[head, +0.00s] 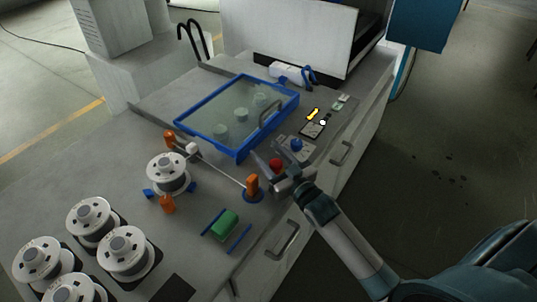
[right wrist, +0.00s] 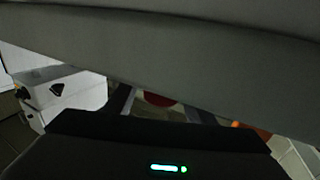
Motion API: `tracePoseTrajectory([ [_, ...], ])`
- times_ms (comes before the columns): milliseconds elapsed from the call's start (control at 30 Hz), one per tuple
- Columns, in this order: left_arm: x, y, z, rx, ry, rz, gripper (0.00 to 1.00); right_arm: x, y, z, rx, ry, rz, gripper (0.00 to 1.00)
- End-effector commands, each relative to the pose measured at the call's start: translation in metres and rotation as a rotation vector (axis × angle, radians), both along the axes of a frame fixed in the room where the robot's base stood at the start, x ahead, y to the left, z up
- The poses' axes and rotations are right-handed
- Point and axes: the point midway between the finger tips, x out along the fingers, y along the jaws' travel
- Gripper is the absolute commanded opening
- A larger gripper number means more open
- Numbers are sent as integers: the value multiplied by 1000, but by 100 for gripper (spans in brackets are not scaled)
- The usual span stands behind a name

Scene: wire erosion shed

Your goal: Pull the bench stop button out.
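The red stop button (head: 275,165) sits on the bench near its front edge, just right of an orange post. My right gripper (head: 281,166) is at the button, its fingers apart on either side. In the right wrist view a red part of the button (right wrist: 158,98) shows between the two spread fingers of the gripper (right wrist: 160,108). I cannot tell whether either finger touches it. The button's stem and base are hidden. My left gripper is not in view.
A blue-framed clear lid (head: 187,112) lies behind the button, and a blue knob (head: 296,144) stands close to its right. An orange post (head: 252,184) with a wire stands close to its left. Wire spools (head: 167,172) and a green block (head: 226,222) lie further left.

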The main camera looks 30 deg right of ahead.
Motion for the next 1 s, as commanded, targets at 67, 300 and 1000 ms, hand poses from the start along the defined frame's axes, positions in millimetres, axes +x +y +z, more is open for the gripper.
tracePoseTrajectory([
  [67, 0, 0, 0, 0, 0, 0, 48, 0, 0, -1, 0, 2, 0, 49],
  [300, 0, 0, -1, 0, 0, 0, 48, -2, 0, -3, -1, 5, 0, 49],
  [1000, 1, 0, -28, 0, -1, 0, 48, -95, -13, -6, -1, 6, 0, 49],
])
